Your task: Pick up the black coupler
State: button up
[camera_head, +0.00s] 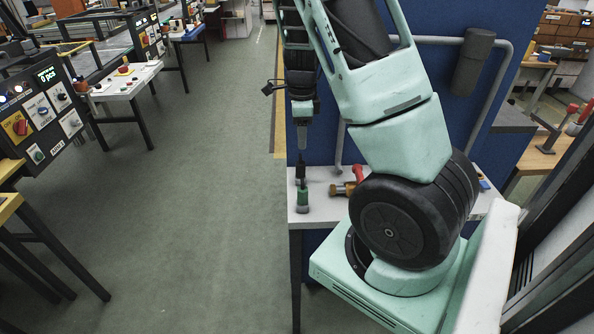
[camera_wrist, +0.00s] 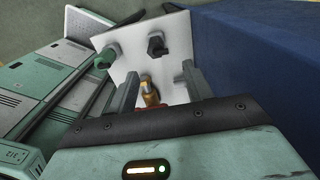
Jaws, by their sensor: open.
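The black coupler (camera_wrist: 156,46) stands on a small white-topped table (camera_wrist: 180,22). In the wrist view it lies beyond my fingertips, roughly in line with the gap between them. It also shows as a small dark shape near the table's left edge in the head view (camera_head: 300,173). My gripper (camera_wrist: 160,70) is open, with nothing between its fingers, and points toward the table. The fingers look apart from the coupler; the exact distance is hard to judge.
A green fitting (camera_head: 303,197) stands close to the black coupler. A blue panel (camera_head: 330,147) rises behind the table. Open floor (camera_head: 215,200) lies left.

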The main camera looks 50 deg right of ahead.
aim_at(300, 163)
notch_tip(300, 163, down, 5)
jog(key=shift+f, duration=0.1)
jog(key=shift+s+a+f+p, duration=0.1)
jog(key=shift+a+f+p, duration=0.1)
jog(key=shift+f, duration=1.15)
jog(key=shift+s+a+f+p, duration=0.1)
jog(key=shift+a+f+p, duration=0.1)
jog(key=shift+f, duration=1.15)
jog(key=c, duration=1.1)
